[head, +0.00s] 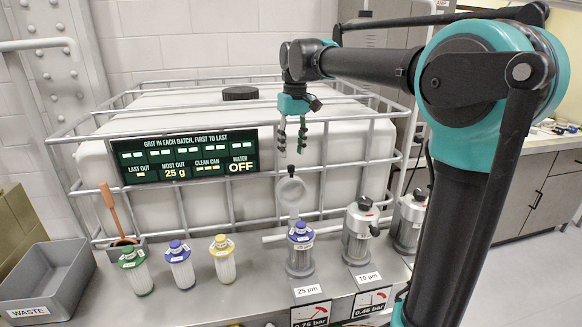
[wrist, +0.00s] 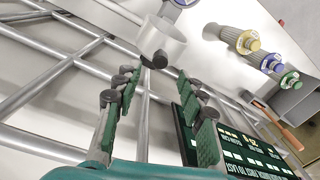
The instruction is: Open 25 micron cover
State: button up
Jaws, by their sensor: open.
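The 25 micron cover (head: 290,192) is a pale round cup with a black knob. It stands swung up behind the 25 µm housing (head: 299,264), its knob at the top. A blue-capped cartridge (head: 301,232) shows uncovered in that housing. My gripper (head: 291,148) is open and empty, pointing down just above the knob, apparently apart from it. In the wrist view, the cover (wrist: 167,40) and its knob lie just beyond my open fingertips (wrist: 157,78). Whether a finger touches the knob cannot be told.
The closed 10 µm housing (head: 358,235) and another closed housing (head: 409,222) stand to the right. Green, blue and yellow-capped cartridges (head: 180,262) stand to the left, beyond them a grey waste bin (head: 45,285). A caged white tank (head: 240,110) and a display panel (head: 185,156) stand behind.

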aim_at(291, 166)
notch_tip(291, 166, down, 6)
jog(key=shift+s+a+f, duration=0.15)
jog(key=shift+f, duration=0.1)
grip_shut()
dwell(0.3)
